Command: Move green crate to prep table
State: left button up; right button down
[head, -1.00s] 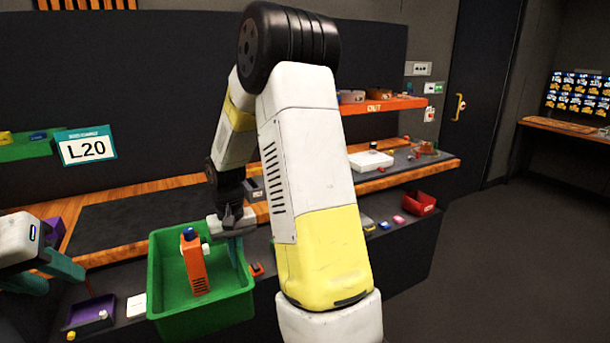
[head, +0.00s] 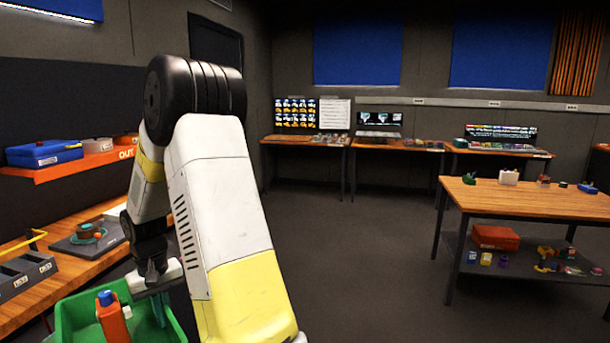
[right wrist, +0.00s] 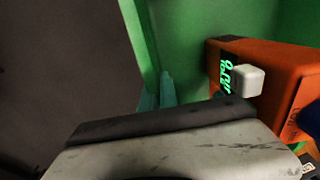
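The green crate (head: 72,320) is at the lower left of the head view, cut off by the bottom edge. An orange device with a blue top (head: 113,322) stands in it; the device also shows in the right wrist view (right wrist: 275,80). My right gripper (head: 158,306) is at the crate's right side. In the right wrist view its teal fingertips (right wrist: 158,90) close on the crate's green wall (right wrist: 190,40). A wood-topped table (head: 530,198) stands at the right; no label shows whether it is the prep table. My left gripper is out of view.
Open grey floor (head: 350,260) lies between the crate and the table. A wooden bench (head: 45,300) with a grey bin (head: 25,272) runs along the left. The table's lower shelf holds a red box (head: 495,237). Desks with screens (head: 380,145) line the back wall.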

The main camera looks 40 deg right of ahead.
aim_at(581, 206)
jog(key=l+z, duration=0.2)
jog(key=z, duration=0.25)
jog(key=l+z, duration=0.25)
jog(key=z, duration=0.2)
jog(key=l+z, duration=0.25)
jog(key=z, duration=0.2)
jog(key=i+l+z, duration=0.2)
jog(key=l+z, duration=0.3)
jog(key=i+l+z, duration=0.3)
jog(key=l+z, duration=0.15)
jog(key=i+l+z, duration=0.3)
jog(key=z, duration=0.2)
jog(key=i+l+z, duration=0.35)
jog(key=i, duration=0.5)
jog(key=i+z, duration=0.35)
jog(key=i, duration=0.55)
jog(key=i+l+u, duration=0.15)
jog(key=i+u, duration=0.3)
jog(key=i, duration=0.15)
jog(key=i+l+u, duration=0.4)
jog(key=i, duration=0.15)
jog(key=i+l+u, duration=0.9)
jog(key=l, duration=0.3)
jog(key=i+l+u, duration=0.4)
jog(key=l, duration=0.4)
jog(key=k+j, duration=0.05)
jog(key=k, duration=0.05)
